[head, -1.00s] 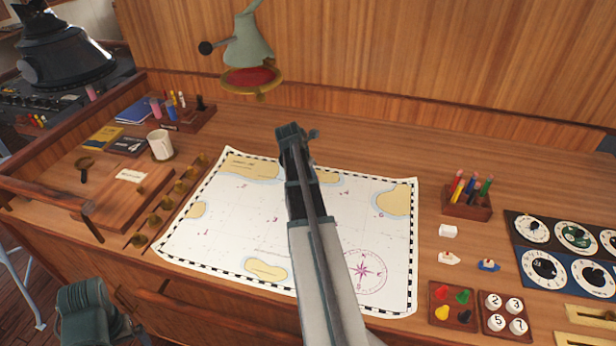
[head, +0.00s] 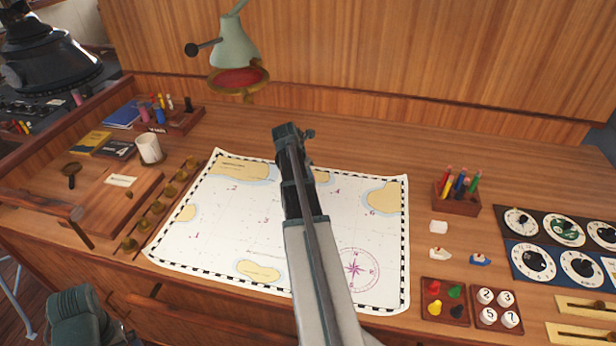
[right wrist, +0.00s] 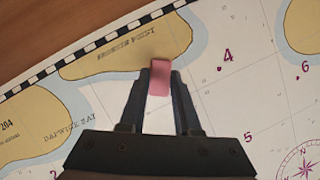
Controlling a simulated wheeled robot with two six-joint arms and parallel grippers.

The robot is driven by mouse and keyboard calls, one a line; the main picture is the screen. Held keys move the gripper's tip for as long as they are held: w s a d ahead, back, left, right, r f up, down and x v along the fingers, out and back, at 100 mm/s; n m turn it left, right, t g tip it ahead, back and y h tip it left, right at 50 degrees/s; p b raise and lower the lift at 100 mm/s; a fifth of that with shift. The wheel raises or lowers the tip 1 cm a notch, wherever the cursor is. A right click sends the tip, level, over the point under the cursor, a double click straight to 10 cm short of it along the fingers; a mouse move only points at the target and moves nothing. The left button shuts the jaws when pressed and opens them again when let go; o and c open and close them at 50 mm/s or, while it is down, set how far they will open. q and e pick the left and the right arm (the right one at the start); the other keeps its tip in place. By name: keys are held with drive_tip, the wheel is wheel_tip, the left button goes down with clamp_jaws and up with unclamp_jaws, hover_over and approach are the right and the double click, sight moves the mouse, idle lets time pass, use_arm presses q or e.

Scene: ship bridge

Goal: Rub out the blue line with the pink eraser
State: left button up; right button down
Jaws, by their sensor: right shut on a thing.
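The pink eraser (right wrist: 160,78) is between the fingertips of my right gripper (right wrist: 160,85), which is shut on it. In the right wrist view the eraser is over the chart's upper edge, at a tan coast with a pale blue border. I cannot tell whether it touches the paper. In the head view my right arm reaches up across the chart (head: 215,215), and the jaws and eraser are hidden there. No blue line can be made out in either view; part of the chart is hidden by my arm.
A green lamp (head: 235,45) hangs behind the chart. A pen holder (head: 457,200), small ship pieces and trays of pegs (head: 443,300) stand to the right, with dials beyond. A mug (head: 148,149) and a row of brass knobs (head: 156,207) are on the left.

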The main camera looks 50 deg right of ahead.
drive_tip(key=shift+w+a, duration=0.7)
drive_tip(key=shift+w, duration=0.1)
drive_tip(key=shift+w+a, duration=0.85)
drive_tip(key=shift+w, duration=0.15)
drive_tip(key=shift+w+a, duration=0.75)
drive_tip(key=shift+w, duration=0.2)
drive_tip(key=shift+w+a, duration=0.8)
drive_tip(key=shift+w, duration=0.15)
drive_tip(key=shift+w+a, duration=0.1)
drive_tip(key=shift+w+a, duration=0.75)
drive_tip(key=shift+w, duration=0.15)
